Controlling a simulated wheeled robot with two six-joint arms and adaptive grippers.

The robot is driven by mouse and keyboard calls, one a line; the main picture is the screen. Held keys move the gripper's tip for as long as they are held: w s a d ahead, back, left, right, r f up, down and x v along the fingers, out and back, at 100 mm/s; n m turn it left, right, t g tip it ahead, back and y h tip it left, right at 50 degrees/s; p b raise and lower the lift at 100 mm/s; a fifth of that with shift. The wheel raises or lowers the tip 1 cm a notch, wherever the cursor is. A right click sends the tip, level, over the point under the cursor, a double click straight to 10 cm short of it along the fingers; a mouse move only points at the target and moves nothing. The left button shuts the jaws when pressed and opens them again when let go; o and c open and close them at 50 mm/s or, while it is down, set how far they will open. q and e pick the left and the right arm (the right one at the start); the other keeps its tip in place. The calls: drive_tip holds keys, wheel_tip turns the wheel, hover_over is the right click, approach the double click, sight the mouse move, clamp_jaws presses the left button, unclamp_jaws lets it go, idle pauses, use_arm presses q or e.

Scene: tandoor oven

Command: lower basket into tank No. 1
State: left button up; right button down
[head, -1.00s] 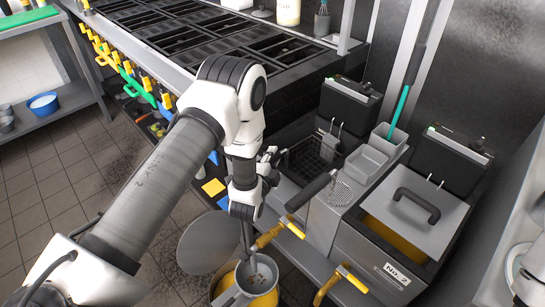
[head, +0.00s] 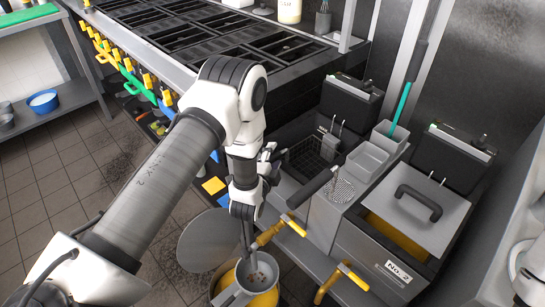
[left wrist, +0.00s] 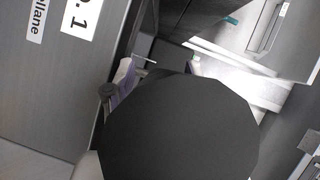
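A dark wire basket (head: 303,158) sits at the left bay of the fryer, in the head view. My left gripper (head: 269,160) is just left of the basket, at the front of that bay. In the left wrist view, a label ending in ". 1" marks a grey panel (left wrist: 65,75), beside the gripper (left wrist: 160,70). A large dark round shape fills the middle of that view and hides most of what lies between the fingers. I cannot tell whether they are closed on the basket's handle. My right gripper is not in view.
Tank No. 2 (head: 376,262) is on the right, partly covered by a handled lid (head: 428,207). Yellow-handled valves (head: 291,224) stick out in front. A pot (head: 259,299) stands below.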

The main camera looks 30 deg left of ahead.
use_arm(q)
drive_tip(key=shift+s+f, duration=0.1)
drive_tip(key=shift+s, duration=0.05)
drive_tip(key=shift+s, duration=0.3)
drive_tip(key=v, duration=0.7)
drive_tip(key=shift+s+r, duration=0.2)
drive_tip(key=shift+r, duration=0.1)
